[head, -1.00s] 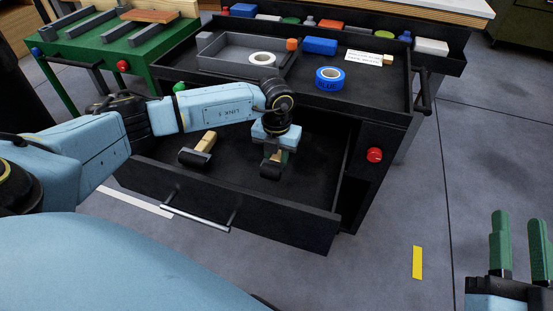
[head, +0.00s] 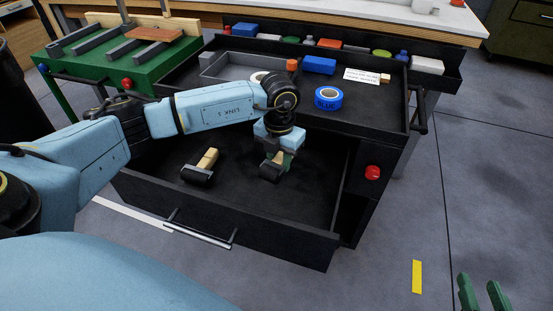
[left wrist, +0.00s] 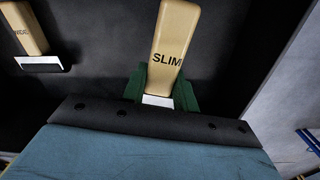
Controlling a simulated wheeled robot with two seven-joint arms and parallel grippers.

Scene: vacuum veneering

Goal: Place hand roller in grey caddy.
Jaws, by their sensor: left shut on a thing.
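A hand roller with a wooden handle marked "SLIM" (left wrist: 175,45) is held in my left gripper (head: 277,156), over the open drawer. Its black roller (head: 270,173) hangs at the lower end; whether it touches the drawer floor I cannot tell. The gripper's green fingers are shut on it in the left wrist view. A second roller (head: 198,172) lies in the drawer to the left, and also shows in the left wrist view (left wrist: 28,30). The grey caddy (head: 215,73) stands on the cart top behind my arm. My right gripper (head: 482,294) is open and empty at the lower right, partly cut off.
White tape (head: 258,77) lies at the caddy, partly hidden by my arm. Blue tape (head: 328,98), a blue block (head: 319,65), an orange item (head: 292,65) and a white card (head: 362,76) are on the cart top. The drawer (head: 230,228) stands open towards me. A green bench (head: 130,73) is at the left.

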